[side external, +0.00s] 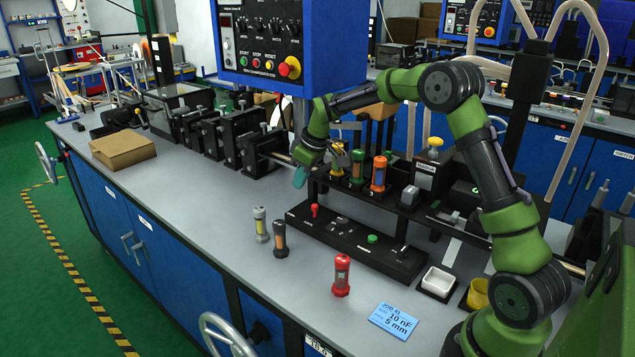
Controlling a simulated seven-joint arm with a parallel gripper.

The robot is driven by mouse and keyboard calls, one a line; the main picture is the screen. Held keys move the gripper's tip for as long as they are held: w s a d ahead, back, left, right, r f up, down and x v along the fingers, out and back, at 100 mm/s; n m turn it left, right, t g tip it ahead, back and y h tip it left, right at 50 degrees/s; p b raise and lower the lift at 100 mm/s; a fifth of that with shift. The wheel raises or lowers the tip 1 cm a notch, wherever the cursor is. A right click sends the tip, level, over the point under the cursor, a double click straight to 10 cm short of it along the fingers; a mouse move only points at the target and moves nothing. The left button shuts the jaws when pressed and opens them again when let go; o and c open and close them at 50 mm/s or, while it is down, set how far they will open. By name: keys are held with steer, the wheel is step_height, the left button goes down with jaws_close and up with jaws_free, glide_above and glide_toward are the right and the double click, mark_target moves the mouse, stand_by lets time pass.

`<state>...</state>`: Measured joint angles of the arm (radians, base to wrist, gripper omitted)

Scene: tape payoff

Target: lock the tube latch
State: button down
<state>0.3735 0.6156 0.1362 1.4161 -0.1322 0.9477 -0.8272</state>
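My green and black arm reaches in from the right, and my gripper (322,163) is low at the left end of the black tube rack (405,208). Its fingers are small and partly overlapped by the wrist, so I cannot tell whether they are open or hold anything. Upright in the rack stand an orange-yellow tube (337,162), a green tube (357,168) and an orange tube (378,174). A tube latch cannot be clearly made out. A small red-topped lever (314,210) stands on the black control strip (350,238) in front of the rack.
On the bench before the strip stand a yellow-grey tube (261,225), a black-orange tube (280,238) and a red tube (341,275). A blue job card (394,320) lies at front right, near a white tray (438,281). A blue control box (290,45) hangs above.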

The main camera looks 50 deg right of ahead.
steer(key=shift+v, duration=2.4)
steer(key=shift+d, duration=0.2)
steer(key=s+a+r+m+t, duration=0.1)
steer(key=s+a+r+m, duration=0.1)
steer(key=s+a, duration=0.3)
steer(key=s+a+r+m+t, duration=0.1)
steer(key=s+a, duration=0.4)
steer(key=s, duration=0.9)
steer(key=s+a+r+m+t+y, duration=0.1)
steer(key=s+a+r+m, duration=0.2)
steer(key=s+a, duration=0.3)
steer(key=s+r, duration=0.1)
steer(key=s, duration=0.2)
steer(key=shift+s+r+m, duration=0.3)
steer(key=shift+s, duration=0.05)
